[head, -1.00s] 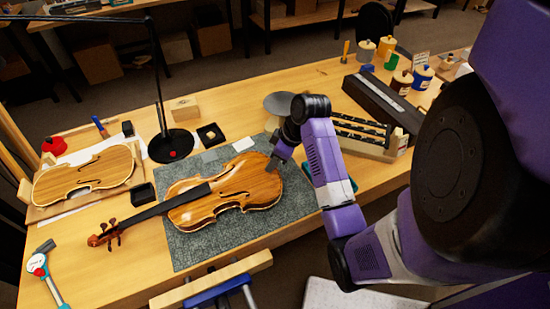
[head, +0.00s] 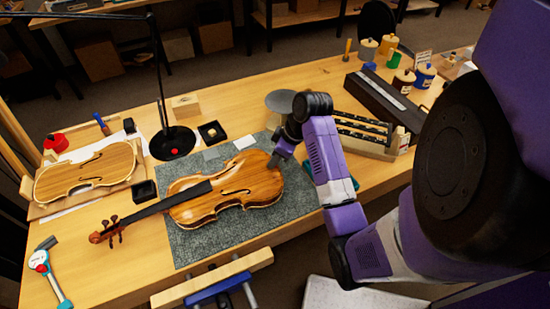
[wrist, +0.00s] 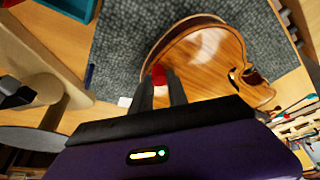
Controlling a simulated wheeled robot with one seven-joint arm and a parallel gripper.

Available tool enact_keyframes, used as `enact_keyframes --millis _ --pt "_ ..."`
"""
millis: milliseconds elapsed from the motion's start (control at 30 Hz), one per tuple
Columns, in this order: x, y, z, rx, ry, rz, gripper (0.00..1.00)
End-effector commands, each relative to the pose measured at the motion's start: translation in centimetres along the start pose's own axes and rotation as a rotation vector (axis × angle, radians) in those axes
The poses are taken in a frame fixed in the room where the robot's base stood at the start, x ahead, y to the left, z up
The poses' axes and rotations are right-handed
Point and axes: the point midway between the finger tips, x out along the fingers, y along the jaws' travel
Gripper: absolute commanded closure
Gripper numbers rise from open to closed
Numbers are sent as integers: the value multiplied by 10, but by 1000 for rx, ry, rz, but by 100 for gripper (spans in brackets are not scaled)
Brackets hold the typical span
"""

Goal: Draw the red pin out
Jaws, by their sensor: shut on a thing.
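The violin (head: 262,186) lies face up on the grey mat (head: 190,246), its neck pointing to the lower left in the head view. My gripper (head: 274,165) is at the rounded lower end of its body, at the upper right. In the wrist view my gripper (wrist: 160,77) is shut on the red pin (wrist: 158,74), whose red end shows between the fingertips. The pin is right at the edge of the violin body (wrist: 205,55). Whether it is still seated in the violin is hidden by the fingers. The pin cannot be made out in the head view.
A lamp base (head: 166,148) and a small black tray (head: 213,133) stand behind the mat. A loose violin plate (head: 80,175) lies at the left. A long case (head: 380,102) and several jars are at the right. A wooden vise (head: 215,278) juts out in front.

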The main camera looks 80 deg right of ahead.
Motion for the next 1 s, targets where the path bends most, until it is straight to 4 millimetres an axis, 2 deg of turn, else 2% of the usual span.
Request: enact_keyframes --millis 1000 --pt "-9 0 -4 0 0 0 100"
